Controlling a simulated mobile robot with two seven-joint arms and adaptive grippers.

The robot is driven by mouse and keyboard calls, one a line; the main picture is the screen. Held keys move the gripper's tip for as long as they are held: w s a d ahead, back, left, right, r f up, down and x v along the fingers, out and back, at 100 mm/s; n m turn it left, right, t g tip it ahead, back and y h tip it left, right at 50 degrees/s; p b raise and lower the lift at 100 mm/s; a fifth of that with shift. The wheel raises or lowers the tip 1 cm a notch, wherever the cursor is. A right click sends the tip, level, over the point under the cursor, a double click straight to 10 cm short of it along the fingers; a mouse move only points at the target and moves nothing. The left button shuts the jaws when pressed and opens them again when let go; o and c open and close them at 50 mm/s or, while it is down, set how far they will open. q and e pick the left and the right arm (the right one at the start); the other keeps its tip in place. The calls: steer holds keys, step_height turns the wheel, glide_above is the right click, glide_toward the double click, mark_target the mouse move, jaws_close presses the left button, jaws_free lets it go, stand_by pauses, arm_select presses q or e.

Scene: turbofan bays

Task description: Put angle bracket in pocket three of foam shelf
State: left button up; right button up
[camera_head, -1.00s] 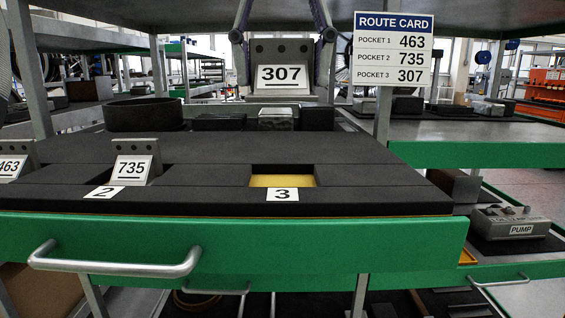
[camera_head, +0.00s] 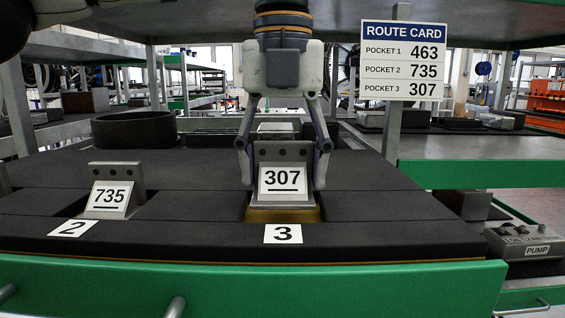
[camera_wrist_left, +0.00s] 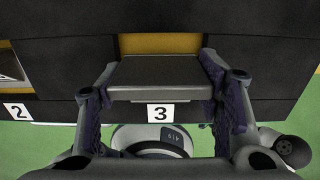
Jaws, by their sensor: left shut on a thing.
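The angle bracket (camera_head: 283,182), grey with a white 307 label, is held upright between the fingers of my left gripper (camera_head: 284,178). Its base is at the opening of pocket three (camera_head: 283,215), whose yellow floor shows around it. I cannot tell whether the base touches the floor. In the left wrist view the bracket (camera_wrist_left: 158,76) is between the fingers of the left gripper (camera_wrist_left: 160,100), with the yellow of the pocket (camera_wrist_left: 160,43) behind it. The foam shelf (camera_head: 370,215) is dark, with a 3 label in front of this pocket. My right gripper is out of view.
Bracket 735 (camera_head: 110,196) sits in pocket two at the left. The route card (camera_head: 403,60) lists 307 for pocket 3. A pump unit (camera_head: 524,243) is at the right. Foam right of pocket three is clear.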

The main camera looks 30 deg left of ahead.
mark_target(283, 163)
arm_select(q)
steer(key=shift+f, duration=0.3)
steer(key=shift+f, duration=0.3)
steer(key=o, duration=1.4)
step_height(283, 163, up, 9)
steer(key=shift+f, duration=0.15)
